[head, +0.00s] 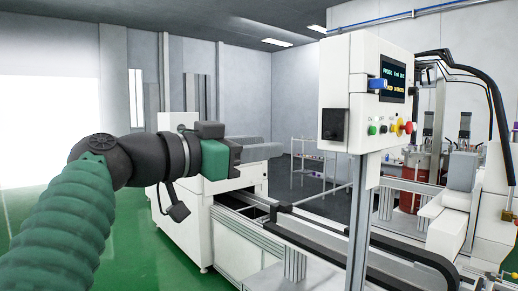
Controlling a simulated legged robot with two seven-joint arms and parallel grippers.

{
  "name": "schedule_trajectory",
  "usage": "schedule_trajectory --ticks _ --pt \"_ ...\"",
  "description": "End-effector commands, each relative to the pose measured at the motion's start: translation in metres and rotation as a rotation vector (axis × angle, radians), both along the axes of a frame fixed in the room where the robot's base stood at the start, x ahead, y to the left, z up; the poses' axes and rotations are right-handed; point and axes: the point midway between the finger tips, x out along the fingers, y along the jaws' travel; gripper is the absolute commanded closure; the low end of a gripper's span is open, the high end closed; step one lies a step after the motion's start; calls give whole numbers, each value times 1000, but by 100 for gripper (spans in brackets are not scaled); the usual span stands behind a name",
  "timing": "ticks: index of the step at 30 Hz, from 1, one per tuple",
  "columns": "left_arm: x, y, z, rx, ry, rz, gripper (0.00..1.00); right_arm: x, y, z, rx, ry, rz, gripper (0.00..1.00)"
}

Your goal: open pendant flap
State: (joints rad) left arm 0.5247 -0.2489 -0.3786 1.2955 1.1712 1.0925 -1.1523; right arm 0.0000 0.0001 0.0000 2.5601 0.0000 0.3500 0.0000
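The white control pendant (352,62) stands on a grey post right of centre. Its front has a small lit screen (393,83), a blue part (377,84) at the screen's left edge, and a row of coloured buttons below. A black square piece (334,125), which may be the flap, sits low on its left side and looks closed against the box. My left gripper (238,157) is left of the pendant, well apart from it, pointing right. Its fingers are hard to make out, and I see nothing held. My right gripper is not in view.
A conveyor with black rails (330,240) runs below the pendant. A white machine cabinet (180,222) stands behind my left arm. Red containers (408,190) and black cables are at the right. The space between my gripper and the pendant is clear.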

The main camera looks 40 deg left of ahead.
Motion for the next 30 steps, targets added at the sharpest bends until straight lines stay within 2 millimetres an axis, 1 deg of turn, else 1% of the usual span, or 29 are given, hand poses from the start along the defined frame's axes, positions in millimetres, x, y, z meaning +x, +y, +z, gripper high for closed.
schedule_trajectory --ticks 4,5,8,11,12,14,15,18,21,25,30 --pt "-6 1 0 1 -1 1 64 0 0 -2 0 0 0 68" --pt "-10 1 -1 2 -2 2 64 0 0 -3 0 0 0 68" --pt "-30 2 -2 2 -2 2 64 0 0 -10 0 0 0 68" --pt "-59 4 -2 2 -4 1 64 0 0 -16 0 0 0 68" --pt "-70 6 -6 3 -3 4 64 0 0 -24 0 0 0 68" --pt "-88 7 -7 3 -1 5 64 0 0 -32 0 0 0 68" --pt "-100 9 -4 2 -2 4 64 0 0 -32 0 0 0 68" --pt "-127 10 -2 1 0 2 64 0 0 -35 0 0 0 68" --pt "-148 12 -1 0 1 2 64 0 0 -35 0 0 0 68" --pt "-163 13 -1 0 1 0 64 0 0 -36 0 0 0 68" --pt "-167 13 -1 0 2 -1 64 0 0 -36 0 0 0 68"
